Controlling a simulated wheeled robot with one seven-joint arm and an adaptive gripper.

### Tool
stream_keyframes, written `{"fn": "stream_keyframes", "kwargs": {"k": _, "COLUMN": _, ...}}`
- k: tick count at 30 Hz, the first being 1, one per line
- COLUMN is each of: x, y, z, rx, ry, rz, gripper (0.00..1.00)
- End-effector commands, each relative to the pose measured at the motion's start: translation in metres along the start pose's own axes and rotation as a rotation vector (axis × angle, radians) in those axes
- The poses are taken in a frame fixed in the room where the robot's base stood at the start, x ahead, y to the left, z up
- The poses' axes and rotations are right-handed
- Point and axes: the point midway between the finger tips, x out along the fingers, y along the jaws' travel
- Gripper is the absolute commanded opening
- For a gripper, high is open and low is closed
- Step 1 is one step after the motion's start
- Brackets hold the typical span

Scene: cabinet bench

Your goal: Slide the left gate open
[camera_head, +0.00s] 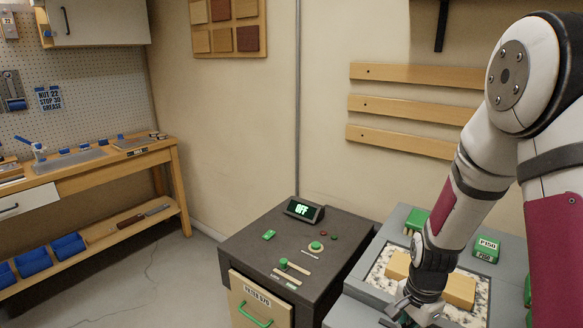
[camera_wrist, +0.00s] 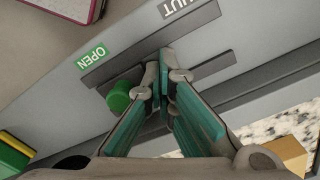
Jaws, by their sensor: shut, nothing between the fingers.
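In the wrist view a green knob (camera_wrist: 119,97) sits at a dark slot in a grey panel (camera_wrist: 60,104). A green OPEN label (camera_wrist: 92,57) is beside the knob's end of the slot, and a SHUT label (camera_wrist: 182,8) is toward the other end. I take the knob to be the gate's handle; the gate itself cannot be told apart. My gripper (camera_wrist: 164,78) is shut and empty, its fingertips over the slot just right of the knob, on the SHUT side. Whether they touch the knob is unclear. In the head view my gripper (camera_head: 400,312) is low, at the grey bench's left part.
Wooden blocks (camera_head: 459,290) lie on a speckled bed in the grey bench (camera_head: 358,287). A green-and-white box (camera_head: 486,249) stands behind. A dark cabinet (camera_head: 240,246) with an OFF display (camera_head: 303,210) and small controls stands left. Open floor lies farther left.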

Motion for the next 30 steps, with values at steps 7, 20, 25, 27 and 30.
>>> {"fn": "stream_keyframes", "kwargs": {"k": 7, "x": 0.001, "y": -0.008, "z": 0.006, "rx": -0.002, "ry": -0.002, "rz": 0.001, "gripper": 0.00}}
{"fn": "stream_keyframes", "kwargs": {"k": 20, "x": -0.030, "y": -0.008, "z": 0.006, "rx": 0.000, "ry": 0.000, "rz": 0.000, "gripper": 0.00}}
{"fn": "stream_keyframes", "kwargs": {"k": 25, "x": -0.045, "y": -0.008, "z": 0.006, "rx": -0.001, "ry": 0.000, "rz": -0.001, "gripper": 0.00}}
{"fn": "stream_keyframes", "kwargs": {"k": 27, "x": -0.052, "y": -0.009, "z": 0.006, "rx": -0.001, "ry": 0.000, "rz": -0.001, "gripper": 0.00}}
{"fn": "stream_keyframes", "kwargs": {"k": 30, "x": -0.061, "y": -0.008, "z": 0.006, "rx": -0.001, "ry": 0.000, "rz": -0.001, "gripper": 0.00}}
